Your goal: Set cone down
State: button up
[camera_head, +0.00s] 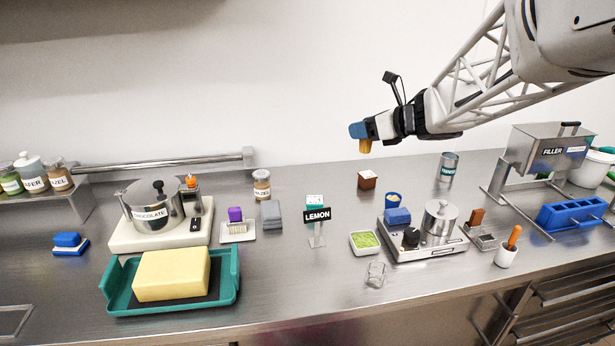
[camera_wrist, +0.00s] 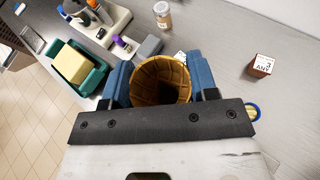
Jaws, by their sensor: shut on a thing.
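The cone (camera_wrist: 161,78) is a tan waffle cone, seen from its open, wide end in the wrist view. The blue fingers of my gripper (camera_wrist: 159,84) press on it from both sides. In the head view my gripper (camera_head: 358,131) is high above the counter, and a small part of the cone (camera_head: 365,147) shows below the blue fingers. The cone touches nothing but the fingers. Its tip is hidden in the wrist view.
Below stand a brown box (camera_head: 368,180), a LEMON sign (camera_head: 317,215), a green-filled dish (camera_head: 364,242), a small clear holder (camera_head: 376,274) and a scale (camera_head: 425,246) with a metal pot. Bare counter (camera_head: 345,290) lies at the front middle.

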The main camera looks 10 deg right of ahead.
jog(key=shift+s+a+f+n+g+y, duration=0.15)
jog(key=shift+s+n+g+y, duration=0.1)
jog(key=shift+s, duration=0.35)
jog(key=shift+s+a+f+n+g+y, duration=0.15)
jog(key=shift+s+n+g, duration=0.1)
jog(key=shift+s, duration=0.35)
notch_tip(320, 180, down, 22)
jog(key=shift+w+d, duration=0.1)
jog(key=shift+w, duration=0.1)
jog(key=w, duration=0.5)
jog(key=w+d+f, duration=0.1)
jog(key=w, duration=0.4)
jog(key=w+d, duration=0.1)
jog(key=w, duration=0.4)
jog(key=shift+w+f, duration=0.25)
jog(key=shift+w, duration=0.1)
jog(key=shift+f, duration=1.75)
jog(key=shift+f, duration=0.2)
jog(key=o, duration=0.9)
